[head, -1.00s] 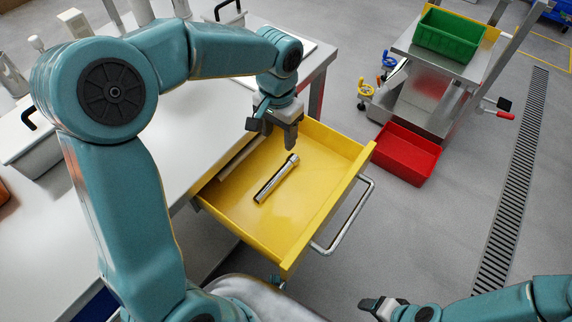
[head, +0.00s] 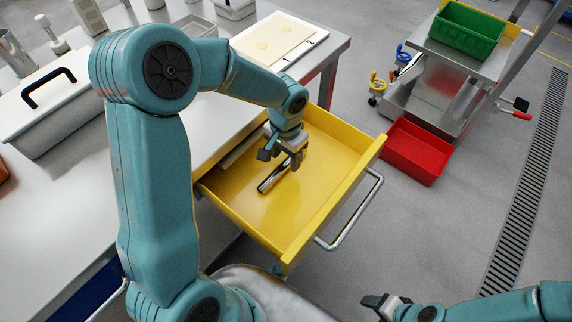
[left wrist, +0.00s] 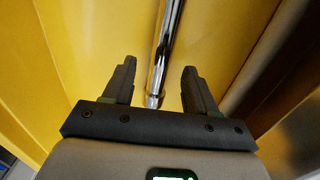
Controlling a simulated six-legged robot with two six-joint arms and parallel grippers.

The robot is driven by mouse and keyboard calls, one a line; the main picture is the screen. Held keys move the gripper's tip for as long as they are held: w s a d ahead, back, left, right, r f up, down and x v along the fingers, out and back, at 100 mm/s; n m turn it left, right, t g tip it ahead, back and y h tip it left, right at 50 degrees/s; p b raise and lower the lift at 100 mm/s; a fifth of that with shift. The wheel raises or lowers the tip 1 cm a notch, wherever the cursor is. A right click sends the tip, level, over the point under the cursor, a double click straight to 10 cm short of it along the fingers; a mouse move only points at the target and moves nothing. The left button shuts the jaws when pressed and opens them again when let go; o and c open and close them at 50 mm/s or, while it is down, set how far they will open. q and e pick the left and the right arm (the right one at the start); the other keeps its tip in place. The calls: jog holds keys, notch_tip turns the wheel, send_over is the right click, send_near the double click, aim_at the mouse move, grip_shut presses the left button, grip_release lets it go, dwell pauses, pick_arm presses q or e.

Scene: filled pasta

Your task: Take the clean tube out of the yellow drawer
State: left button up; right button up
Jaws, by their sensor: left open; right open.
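The yellow drawer (head: 300,214) is pulled out from under the white worktop. The clean tube (head: 268,185), a shiny metal cylinder, lies on its floor, its far end hidden behind my left gripper in the head view. My left gripper (head: 283,165) is open over the drawer, at the tube's far end. In the left wrist view the tube (left wrist: 165,45) runs lengthwise between the two open fingers of my left gripper (left wrist: 156,80), apart from both; the height gap is hard to judge. My right gripper (head: 370,302) is at the bottom of the head view, outside the drawer and empty.
The drawer's side walls stand close around my left gripper. The white worktop (head: 60,215) carries a lidded box (head: 50,112) and a board (head: 278,40). A red bin (head: 417,152) stands on the floor, near a trolley with a green bin (head: 467,32). Open floor lies right of the drawer.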

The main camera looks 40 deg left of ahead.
pick_arm(q)
notch_tip(320, 180, down, 3)
jog(key=shift+r, duration=0.1)
grip_shut()
dwell(0.4)
